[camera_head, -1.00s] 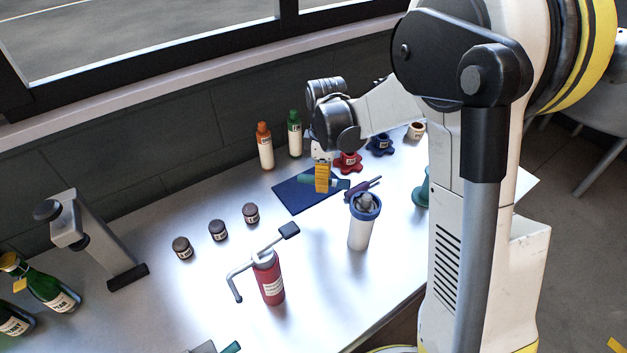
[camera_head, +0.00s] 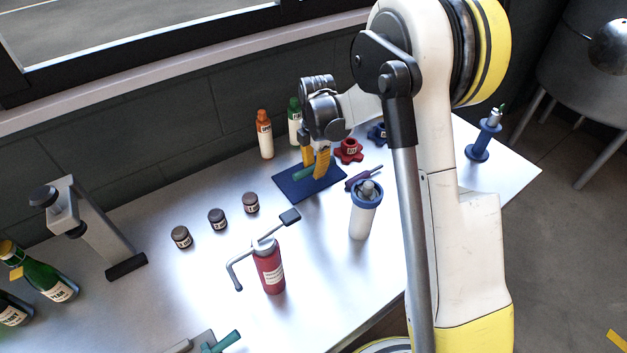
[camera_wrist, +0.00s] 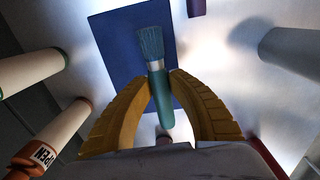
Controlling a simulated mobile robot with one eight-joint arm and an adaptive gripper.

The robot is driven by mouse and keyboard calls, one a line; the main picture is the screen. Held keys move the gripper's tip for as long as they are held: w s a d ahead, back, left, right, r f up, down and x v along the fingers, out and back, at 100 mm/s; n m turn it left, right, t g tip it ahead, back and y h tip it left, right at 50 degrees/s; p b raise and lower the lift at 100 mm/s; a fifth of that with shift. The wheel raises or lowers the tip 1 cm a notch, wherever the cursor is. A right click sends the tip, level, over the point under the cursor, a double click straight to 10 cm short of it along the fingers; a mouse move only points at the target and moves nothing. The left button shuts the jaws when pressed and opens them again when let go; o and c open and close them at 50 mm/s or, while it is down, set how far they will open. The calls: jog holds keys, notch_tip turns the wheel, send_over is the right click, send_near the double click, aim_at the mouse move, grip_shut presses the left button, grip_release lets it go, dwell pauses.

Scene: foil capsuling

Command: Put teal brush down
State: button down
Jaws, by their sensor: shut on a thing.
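The teal brush (camera_wrist: 160,85) is between the yellow fingers of my gripper (camera_wrist: 167,80) in the wrist view, with its bristles pointing away from the palm. In the head view my gripper (camera_head: 316,163) is shut on the brush (camera_head: 304,174), low over the dark blue mat (camera_head: 318,190). The mat also shows behind the brush in the wrist view (camera_wrist: 118,50). I cannot tell whether the brush touches the mat. Part of its handle is hidden by a finger in the head view.
An orange-capped bottle (camera_head: 265,140) and a green-capped bottle (camera_head: 295,128) stand left of my gripper. Small jars (camera_head: 217,219) stand left.

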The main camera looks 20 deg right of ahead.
aim_at(314, 182)
jog(key=shift+w+f, duration=0.25)
jog(key=shift+f+b, duration=0.8)
jog(key=shift+f, duration=1.05)
jog(key=shift+f, duration=0.25)
jog(key=c, duration=1.3)
grip_release()
